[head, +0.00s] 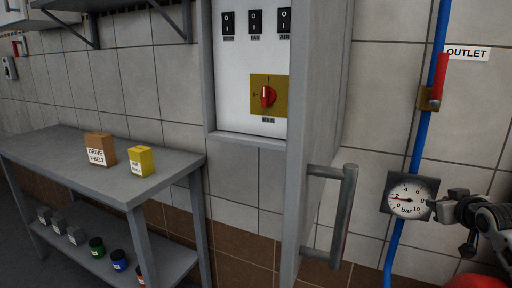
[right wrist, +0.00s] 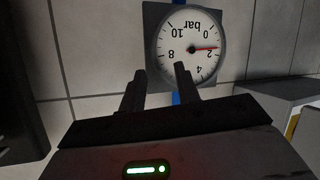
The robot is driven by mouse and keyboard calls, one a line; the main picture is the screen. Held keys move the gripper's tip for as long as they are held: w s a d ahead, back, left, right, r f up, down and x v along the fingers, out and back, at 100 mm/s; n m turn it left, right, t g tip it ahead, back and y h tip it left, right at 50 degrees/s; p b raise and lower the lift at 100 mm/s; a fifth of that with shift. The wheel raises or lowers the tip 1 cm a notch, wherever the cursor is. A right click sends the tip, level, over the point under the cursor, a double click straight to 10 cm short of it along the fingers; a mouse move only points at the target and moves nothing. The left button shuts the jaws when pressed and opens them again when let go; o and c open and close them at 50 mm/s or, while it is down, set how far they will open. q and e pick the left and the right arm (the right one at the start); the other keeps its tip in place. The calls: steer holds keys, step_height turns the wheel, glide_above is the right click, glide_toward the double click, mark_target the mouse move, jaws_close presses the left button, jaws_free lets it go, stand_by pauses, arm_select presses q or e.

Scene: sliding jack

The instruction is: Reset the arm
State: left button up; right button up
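My right gripper (head: 442,208) is at the right edge in the head view, beside the round pressure gauge (head: 408,198). In the right wrist view its two dark fingers (right wrist: 160,88) stand apart with nothing between them. The gauge also shows there (right wrist: 190,47), upside down and just beyond the fingertips; its red needle points near 2 bar. I cannot tell whether a finger touches the gauge. My left gripper is not in view.
An open cabinet door with a grey handle (head: 340,218) juts out mid-view. The panel (head: 254,60) holds black switches and a red rotary knob (head: 268,96). A blue pipe (head: 425,125) carries a red-handled valve (head: 438,80). A grey bench (head: 60,155) holds two boxes.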

steer(key=d+r+n+t+h, duration=0.2)
steer(key=d+r+t+h, duration=0.1)
steer(key=r, duration=0.3)
steer(key=s+a+f+n+g+y, duration=0.15)
steer(key=s+a+f, duration=0.25)
steer(key=a+f, duration=0.4)
steer(key=s+a+f+g+y, duration=0.1)
steer(key=s+a+f+y, duration=0.2)
steer(key=s+a+f, duration=0.35)
steer(key=s+a+f+n+g+y, duration=0.1)
steer(key=s+a+f+y, duration=0.1)
steer(key=a+f, duration=0.65)
steer(key=s+a+f+m+g+y, duration=0.1)
steer(key=s+a+f, duration=0.1)
steer(key=s+a, duration=0.4)
steer(key=s+a+f+m+g+y+p, duration=0.1)
steer(key=s+a, duration=0.6)
steer(key=s, duration=0.8)
steer(key=shift+a+f+m, duration=0.25)
steer(key=shift+f+m, duration=0.1)
